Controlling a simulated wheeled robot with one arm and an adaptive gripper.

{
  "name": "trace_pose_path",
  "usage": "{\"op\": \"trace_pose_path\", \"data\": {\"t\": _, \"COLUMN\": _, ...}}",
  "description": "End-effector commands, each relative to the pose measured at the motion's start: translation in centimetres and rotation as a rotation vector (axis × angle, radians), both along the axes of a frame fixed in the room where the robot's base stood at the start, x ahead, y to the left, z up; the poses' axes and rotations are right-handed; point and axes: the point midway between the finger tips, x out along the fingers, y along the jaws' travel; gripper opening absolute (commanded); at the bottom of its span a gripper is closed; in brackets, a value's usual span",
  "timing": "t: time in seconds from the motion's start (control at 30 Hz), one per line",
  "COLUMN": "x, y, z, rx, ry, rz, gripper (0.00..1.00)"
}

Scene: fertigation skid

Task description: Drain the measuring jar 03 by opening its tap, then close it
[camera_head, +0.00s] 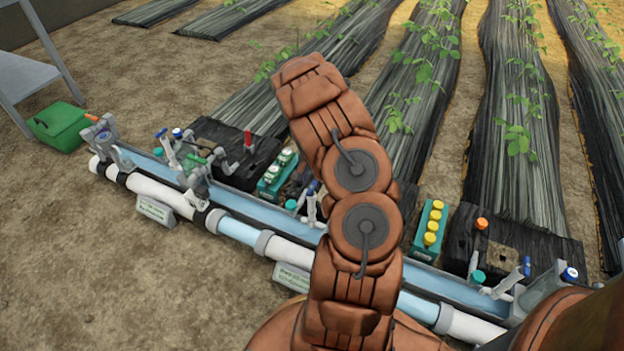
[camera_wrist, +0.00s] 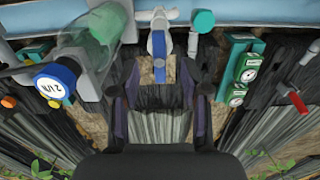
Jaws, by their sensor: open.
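In the wrist view, my gripper (camera_wrist: 156,98) is open and empty, its two dark fingers set wide apart. Just beyond the fingertips stands a white tap with a blue lever (camera_wrist: 158,46), roughly centred between them and apparently not touched. A clear, greenish cylinder (camera_wrist: 95,35), perhaps a measuring jar, lies left of it. No number 03 is readable on anything. In the head view, a white tap with a blue lever (camera_head: 312,188) shows just left of my arm; it looks like the same one. My gripper is hidden there behind my arm.
A blue round dial (camera_wrist: 52,84) is close left of my gripper in the wrist view. A teal cap (camera_wrist: 203,21), teal gauge box (camera_wrist: 240,70) and red lever (camera_wrist: 293,98) are on the right. Pale blue pipes (camera_head: 240,231) run across the head view.

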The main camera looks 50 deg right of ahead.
Motion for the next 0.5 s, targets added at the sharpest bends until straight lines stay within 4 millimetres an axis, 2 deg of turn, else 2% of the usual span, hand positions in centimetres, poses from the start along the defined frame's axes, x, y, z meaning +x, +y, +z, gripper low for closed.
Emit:
{"op": "trace_pose_path", "data": {"t": 0.17, "x": 0.0, "y": 0.0, "z": -0.3, "rx": 0.001, "ry": 0.000, "rz": -0.001, "gripper": 0.46}}
{"op": "trace_pose_path", "data": {"t": 0.5, "x": -0.1, "y": 0.1, "z": -2.4, "rx": 0.004, "ry": 0.001, "rz": -0.001, "gripper": 0.46}}
